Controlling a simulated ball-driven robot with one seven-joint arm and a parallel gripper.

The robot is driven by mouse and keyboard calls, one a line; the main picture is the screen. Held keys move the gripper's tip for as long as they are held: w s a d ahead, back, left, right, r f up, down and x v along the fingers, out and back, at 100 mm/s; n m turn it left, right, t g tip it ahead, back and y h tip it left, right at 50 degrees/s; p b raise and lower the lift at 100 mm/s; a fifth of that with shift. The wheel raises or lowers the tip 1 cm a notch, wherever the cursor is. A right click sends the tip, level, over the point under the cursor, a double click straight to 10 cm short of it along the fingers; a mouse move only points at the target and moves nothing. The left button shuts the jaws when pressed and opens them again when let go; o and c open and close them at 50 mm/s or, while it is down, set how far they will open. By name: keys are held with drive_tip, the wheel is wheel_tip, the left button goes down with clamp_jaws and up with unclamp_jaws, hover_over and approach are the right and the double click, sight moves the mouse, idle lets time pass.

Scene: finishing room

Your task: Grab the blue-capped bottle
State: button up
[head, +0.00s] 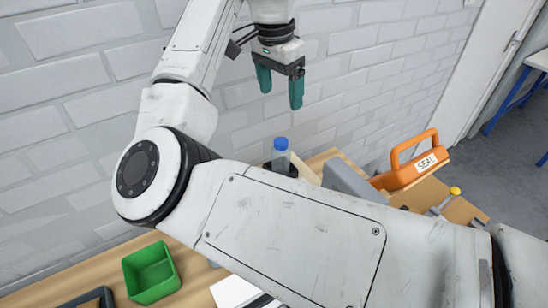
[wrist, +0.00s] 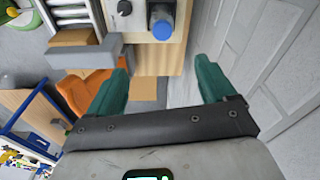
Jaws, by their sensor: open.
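An orange sealer (head: 412,165) marked SEAL stands right of the bottle, beside a grey block (head: 350,180). A green bin (head: 151,272) sits on the bench (head: 190,290) at lower left. A white brick wall (head: 90,90) runs close behind. A yellow-ended tool (head: 455,191) lies at right.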

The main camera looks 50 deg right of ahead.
drive_tip(key=b, duration=0.6)
hover_over(281, 141)
drive_tip(key=a, duration=0.1)
drive_tip(key=f, duration=0.7)
drive_tip(key=shift+w, duration=0.25)
drive_tip(key=f, duration=0.3)
drive_tip(key=d+f+p, duration=0.1)
drive_tip(key=f, duration=0.3)
drive_tip(key=f+p, duration=0.1)
drive_tip(key=f, duration=0.2)
drive_tip(key=shift+s+d+f, duration=0.15)
drive_tip(key=shift+s+f, duration=0.1)
drive_tip(key=shift+c, duration=0.4)
drive_tip(key=c, duration=1)
